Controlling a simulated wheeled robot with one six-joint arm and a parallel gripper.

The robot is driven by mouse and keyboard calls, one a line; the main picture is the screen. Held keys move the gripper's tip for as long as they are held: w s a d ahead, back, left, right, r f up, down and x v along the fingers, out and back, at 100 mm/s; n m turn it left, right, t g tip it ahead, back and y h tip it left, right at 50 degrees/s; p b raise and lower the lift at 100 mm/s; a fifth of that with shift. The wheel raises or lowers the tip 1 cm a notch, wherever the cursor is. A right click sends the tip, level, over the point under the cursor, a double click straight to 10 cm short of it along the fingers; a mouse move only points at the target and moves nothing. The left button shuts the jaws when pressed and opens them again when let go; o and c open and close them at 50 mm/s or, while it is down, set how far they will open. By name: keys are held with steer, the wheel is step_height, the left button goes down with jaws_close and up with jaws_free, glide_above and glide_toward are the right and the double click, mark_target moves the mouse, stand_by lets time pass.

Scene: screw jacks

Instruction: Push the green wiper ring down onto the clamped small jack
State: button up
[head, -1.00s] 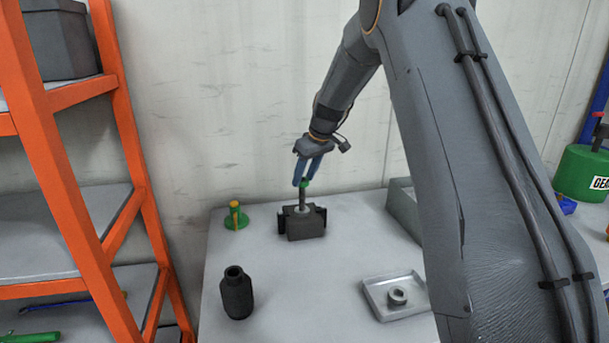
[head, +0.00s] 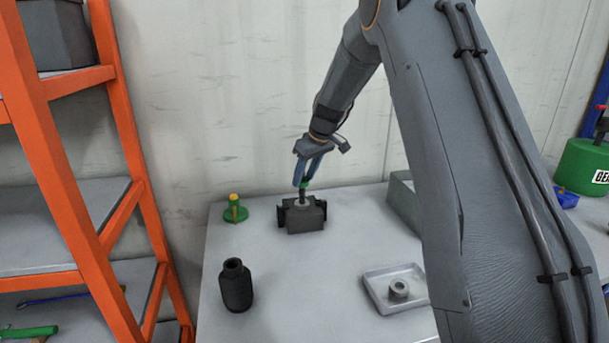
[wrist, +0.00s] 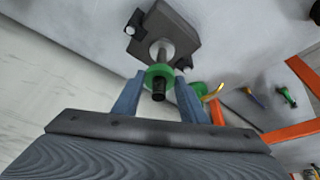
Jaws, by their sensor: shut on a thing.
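The small jack (wrist: 160,48) stands upright in a dark grey vise (head: 304,222) at the back of the table. Its metal shaft rises from the vise, and a dark rod end (wrist: 158,92) pokes through the green wiper ring (wrist: 151,74). The ring is around the rod, above the vise, with some shaft showing between them. My gripper (head: 305,184) comes down from above, its blue fingers shut on the ring from both sides. In the head view the fingers partly hide the ring. I cannot tell whether the ring touches a seat.
A green stand with a yellow post (head: 235,212) is left of the vise. A black bottle-shaped part (head: 236,288) stands at the front left. A tray (head: 376,300) holding a grey nut (head: 399,289) is at the front right. A grey box (head: 403,205) is behind it. An orange shelf (head: 130,140) stands left.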

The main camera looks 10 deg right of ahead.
mark_target(304, 195)
steer(key=shift+f+b, duration=1.3)
steer(key=shift+f, duration=0.95)
steer(key=shift+f, duration=0.35)
steer(key=shift+f+b, duration=0.8)
steer(key=shift+f, duration=0.1)
stand_by(0.3)
steer(key=o, duration=1.1)
steer(key=b+v, duration=0.2)
steer(key=v, duration=0.6)
steer(key=s+f+m+g, duration=0.1)
steer(key=s+f+m, duration=0.1)
steer(key=s, duration=1)
steer(key=s+a+f+m+g+h, duration=0.1)
steer(key=s+f, duration=0.4)
steer(key=s, duration=0.8)
steer(key=s+a+f+m+g+h, duration=0.1)
steer(key=s+f+m, duration=0.2)
steer(key=s, duration=0.9)
steer(key=shift+s+f, duration=0.2)
steer(key=shift+f, duration=0.25)
